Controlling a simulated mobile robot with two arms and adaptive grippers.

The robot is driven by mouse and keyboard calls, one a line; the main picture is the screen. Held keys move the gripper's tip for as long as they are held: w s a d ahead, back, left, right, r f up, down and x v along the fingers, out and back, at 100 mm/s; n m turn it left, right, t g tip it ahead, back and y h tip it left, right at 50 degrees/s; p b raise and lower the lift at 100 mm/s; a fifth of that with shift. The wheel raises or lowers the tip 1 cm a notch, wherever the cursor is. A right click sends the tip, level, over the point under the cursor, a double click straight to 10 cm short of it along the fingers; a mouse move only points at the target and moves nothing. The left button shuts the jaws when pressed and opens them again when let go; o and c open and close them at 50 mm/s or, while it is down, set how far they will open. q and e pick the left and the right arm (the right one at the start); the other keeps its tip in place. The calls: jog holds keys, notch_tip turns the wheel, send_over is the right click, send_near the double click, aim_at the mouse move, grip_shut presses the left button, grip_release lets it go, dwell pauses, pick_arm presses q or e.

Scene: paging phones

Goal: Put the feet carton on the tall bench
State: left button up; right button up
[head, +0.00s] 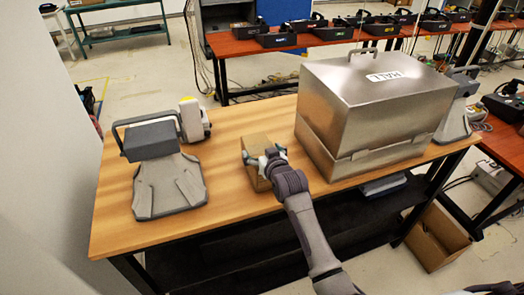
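A small brown carton (256,180) is on the wooden-topped bench (235,215), between a grey device and a large metal box. I cannot read any label on it. My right gripper (265,157) is over the carton from the front, its fingers spread to about the carton's left and right sides. My gripper hides part of its top, and I cannot tell whether the fingers press on it. Whether the carton rests on the top or is slightly lifted is not clear. My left gripper is not in view.
The metal box (335,115) marked HALL stands right of the carton. Grey devices (168,185) stand at the left and at the far right end (455,115). An open cardboard box (437,238) is on the floor. Red-topped benches (235,46) with black trays stand behind.

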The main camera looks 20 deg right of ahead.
jog(key=shift+r, duration=0.1)
jog(key=b+v, duration=0.2)
jog(key=v, duration=1)
jog(key=s+f+n+g, duration=0.1)
jog(key=s+f+g, duration=0.35)
jog(key=s, duration=0.55)
jog(key=s+f+g, duration=0.3)
jog(key=s+f, duration=0.3)
jog(key=s, duration=0.4)
jog(key=s+f+n+g, duration=0.1)
jog(key=s+f+g, duration=0.35)
jog(key=s, duration=0.55)
notch_tip(320, 180, down, 32)
jog(key=s+b, duration=0.3)
jog(key=b, duration=0.1)
jog(key=s+d+f+g+b, duration=0.1)
jog(key=s+d+f, duration=0.2)
jog(key=s+f, duration=1.2)
jog(key=shift+f+g+h+b, duration=0.3)
jog(key=shift+b, duration=0.05)
